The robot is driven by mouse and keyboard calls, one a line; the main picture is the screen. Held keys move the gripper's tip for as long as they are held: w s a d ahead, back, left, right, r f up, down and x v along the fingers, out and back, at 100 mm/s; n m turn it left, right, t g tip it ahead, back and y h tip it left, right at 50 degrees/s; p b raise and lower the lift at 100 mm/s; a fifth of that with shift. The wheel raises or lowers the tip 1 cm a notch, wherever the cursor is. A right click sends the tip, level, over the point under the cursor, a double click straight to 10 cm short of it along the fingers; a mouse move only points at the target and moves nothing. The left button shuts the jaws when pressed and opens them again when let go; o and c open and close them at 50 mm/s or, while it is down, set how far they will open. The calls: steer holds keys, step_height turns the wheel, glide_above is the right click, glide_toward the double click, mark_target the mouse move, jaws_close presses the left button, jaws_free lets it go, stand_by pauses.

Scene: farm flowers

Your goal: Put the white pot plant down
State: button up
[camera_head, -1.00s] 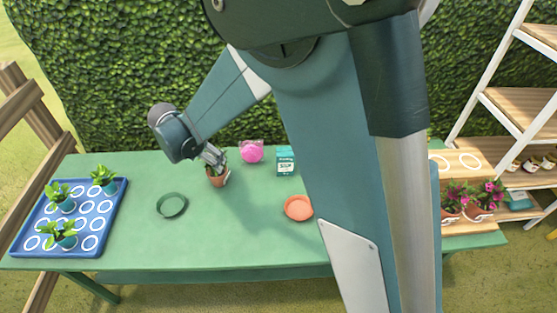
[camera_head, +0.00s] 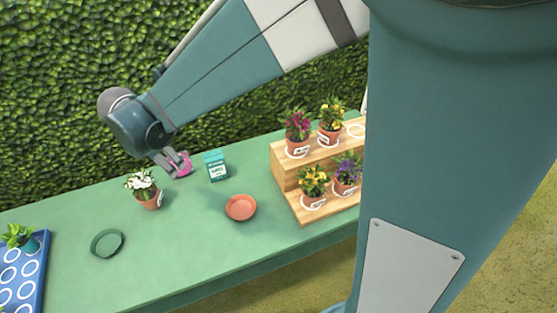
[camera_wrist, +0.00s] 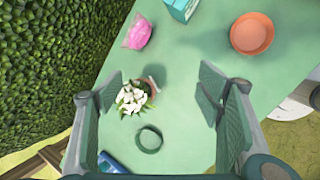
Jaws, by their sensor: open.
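The white pot plant (camera_head: 146,190), white flowers in a terracotta pot with a white label, stands upright on the green table. It also shows in the wrist view (camera_wrist: 132,98), below and between the spread fingers. My gripper (camera_head: 180,168) is open and empty. It is above and to the right of the plant in the head view, apart from it, and partly covers the pink thing behind it.
A dark green saucer (camera_head: 107,243) and an orange saucer (camera_head: 240,208) lie on the table (camera_head: 190,235). A teal box (camera_head: 215,166) and a pink bag (camera_wrist: 138,33) stand near the hedge. A wooden step stand (camera_head: 290,185) holds several flowerpots. A blue tray (camera_head: 41,270) is at the left.

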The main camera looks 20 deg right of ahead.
steer(key=s+d+r+m+t+y, duration=0.1)
steer(key=s+d+r+m, duration=0.45)
steer(key=d, duration=0.45)
steer(key=s+d+r+m, duration=0.4)
steer(key=s+d+m, duration=0.25)
steer(key=d, duration=0.25)
steer(key=s+d+m+t, duration=0.1)
steer(key=s+d+m, duration=1)
steer(key=s+m, duration=0.1)
steer(key=shift+s+d+f+t, duration=0.15)
steer(key=shift+s+f+t, duration=0.3)
steer(key=shift+s, duration=0.4)
